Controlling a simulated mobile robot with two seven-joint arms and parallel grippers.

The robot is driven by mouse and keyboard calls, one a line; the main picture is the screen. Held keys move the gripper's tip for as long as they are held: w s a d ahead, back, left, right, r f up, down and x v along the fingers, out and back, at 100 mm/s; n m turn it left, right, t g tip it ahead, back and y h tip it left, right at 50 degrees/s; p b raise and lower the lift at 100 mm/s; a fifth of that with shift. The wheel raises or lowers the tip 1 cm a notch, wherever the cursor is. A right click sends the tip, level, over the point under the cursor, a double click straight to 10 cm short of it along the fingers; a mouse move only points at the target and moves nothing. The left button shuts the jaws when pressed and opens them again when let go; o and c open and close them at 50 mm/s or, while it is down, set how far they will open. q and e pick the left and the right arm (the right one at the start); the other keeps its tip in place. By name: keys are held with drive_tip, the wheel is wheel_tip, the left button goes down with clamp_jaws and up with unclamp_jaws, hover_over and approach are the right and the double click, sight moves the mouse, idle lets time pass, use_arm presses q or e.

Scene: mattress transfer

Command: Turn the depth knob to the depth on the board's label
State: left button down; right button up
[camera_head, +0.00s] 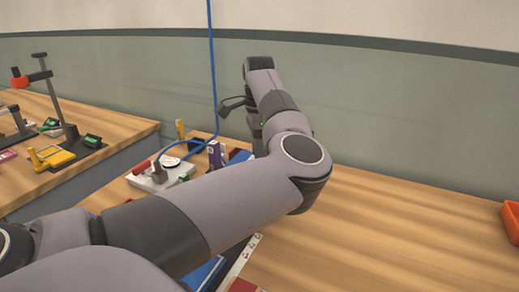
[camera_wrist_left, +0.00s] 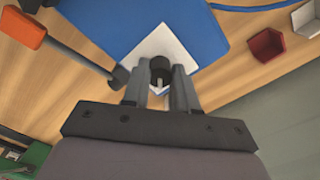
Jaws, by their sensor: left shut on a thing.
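In the left wrist view a dark round knob (camera_wrist_left: 160,68) with a pale mark stands on a white plate (camera_wrist_left: 178,45), next to a large blue panel (camera_wrist_left: 125,20). My left gripper (camera_wrist_left: 161,88) has its two fingers shut on the knob, one on each side. In the head view my left arm comes in from the left and crosses the bench; it hides the knob and the fingers. Part of something blue (camera_head: 208,272) shows below the arm. I cannot read a board label or any depth marks. My right gripper is in neither view.
A white device (camera_head: 161,177) with a red handle, a purple box (camera_head: 214,153) and a hanging blue cable (camera_head: 213,70) are by my arm. An orange bin (camera_head: 511,220) is at the right edge. The wooden bench (camera_head: 400,230) is clear in between. A red bin (camera_wrist_left: 266,45) shows in the wrist view.

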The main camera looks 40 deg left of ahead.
use_arm(q)
drive_tip(key=shift+m, duration=0.3)
drive_tip(key=m, duration=0.3)
drive_tip(key=shift+m+b, duration=0.35)
drive_tip(key=shift+m, duration=1.65)
drive_tip(key=shift+r, duration=0.1)
drive_tip(key=c, duration=0.9)
unclamp_jaws()
drive_tip(key=shift+r, duration=3.55)
